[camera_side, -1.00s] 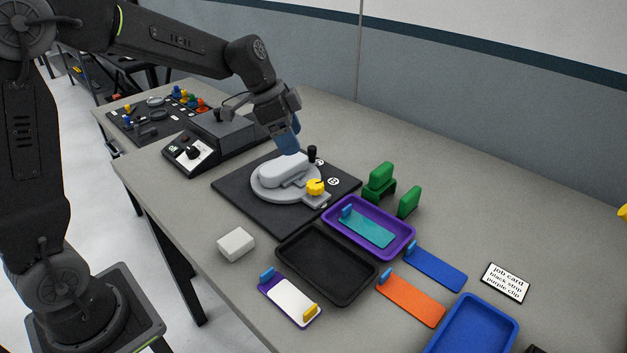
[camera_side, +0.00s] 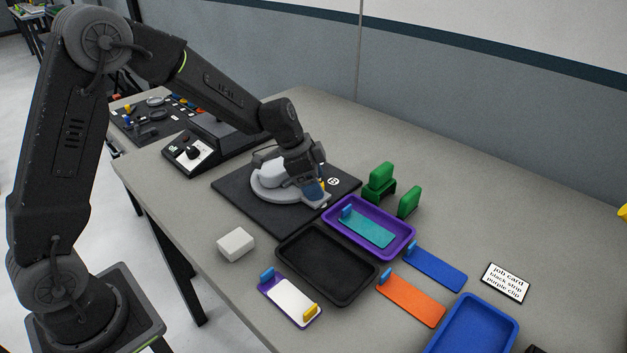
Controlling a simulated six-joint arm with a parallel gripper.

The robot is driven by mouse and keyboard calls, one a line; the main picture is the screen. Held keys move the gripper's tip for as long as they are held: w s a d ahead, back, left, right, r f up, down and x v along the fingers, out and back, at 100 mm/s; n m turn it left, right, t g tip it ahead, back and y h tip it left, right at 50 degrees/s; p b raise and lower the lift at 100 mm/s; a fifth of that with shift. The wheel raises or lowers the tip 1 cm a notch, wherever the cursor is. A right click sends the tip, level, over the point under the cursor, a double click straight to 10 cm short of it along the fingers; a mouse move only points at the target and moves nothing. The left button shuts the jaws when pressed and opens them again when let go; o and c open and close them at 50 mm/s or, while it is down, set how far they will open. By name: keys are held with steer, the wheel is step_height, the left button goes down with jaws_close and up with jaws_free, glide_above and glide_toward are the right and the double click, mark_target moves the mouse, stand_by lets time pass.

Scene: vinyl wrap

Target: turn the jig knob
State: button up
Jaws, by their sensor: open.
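The jig is a black base plate (camera_side: 238,198) with a round grey turntable (camera_side: 262,190) on it. A pale grey rounded part (camera_side: 268,170) sits on the turntable, partly behind my wrist. My gripper (camera_side: 314,192) is down at the right front of the jig, over the place of the yellow jig knob.
A purple tray (camera_side: 400,246) with a teal strip and a black tray (camera_side: 312,284) lie in front of the jig. Green stands (camera_side: 381,180) are to its right. A white block (camera_side: 236,244) is at the left. A control box (camera_side: 190,153) stands behind left.

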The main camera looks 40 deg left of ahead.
steer(key=c, duration=0.9)
steer(key=shift+n, duration=0.3)
steer(key=n+y, duration=0.1)
steer(key=n, duration=0.1)
steer(key=n+t+y, duration=0.1)
steer(key=n, duration=0.2)
steer(key=shift+d, duration=0.15)
steer(key=n+y, duration=0.1)
steer(key=n, duration=0.2)
steer(key=n+y, duration=0.1)
steer(key=n, duration=0.1)
steer(key=shift+d+n, duration=0.1)
steer(key=shift+n, duration=0.3)
steer(key=n+y, duration=0.1)
steer(key=n, duration=0.1)
steer(key=n+y, duration=0.1)
steer(key=n, duration=0.2)
steer(key=shift+g, duration=0.3)
steer(key=n+g, duration=0.1)
steer(key=n, duration=0.2)
steer(key=n+y, duration=0.1)
steer(key=n, duration=0.2)
steer(key=shift+d+g, duration=0.1)
steer(key=shift+g, duration=0.3)
steer(key=shift+n, duration=0.3)
